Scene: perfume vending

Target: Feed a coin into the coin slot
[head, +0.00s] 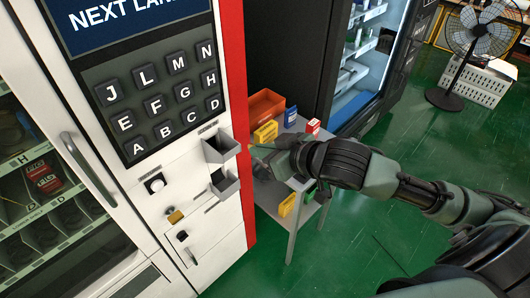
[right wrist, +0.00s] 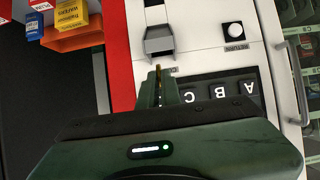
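The vending machine's white panel (head: 200,225) carries two grey chute-like boxes on its right edge. The upper grey box (head: 220,148), under a small label too small to read, looks like the coin slot; it also shows in the right wrist view (right wrist: 158,42). My right gripper (head: 260,163) is just right of the boxes in the head view. In the right wrist view my right gripper (right wrist: 158,88) is shut on a thin gold coin (right wrist: 158,74), seen edge-on. The coin's tip is close to the upper box; contact cannot be told. My left gripper is out of view.
A letter keypad (head: 165,100) is above the boxes, and a return button (head: 155,183) is to their left. A small grey table (head: 300,185) with an orange bin (head: 266,106) and small boxes stands close behind my right gripper.

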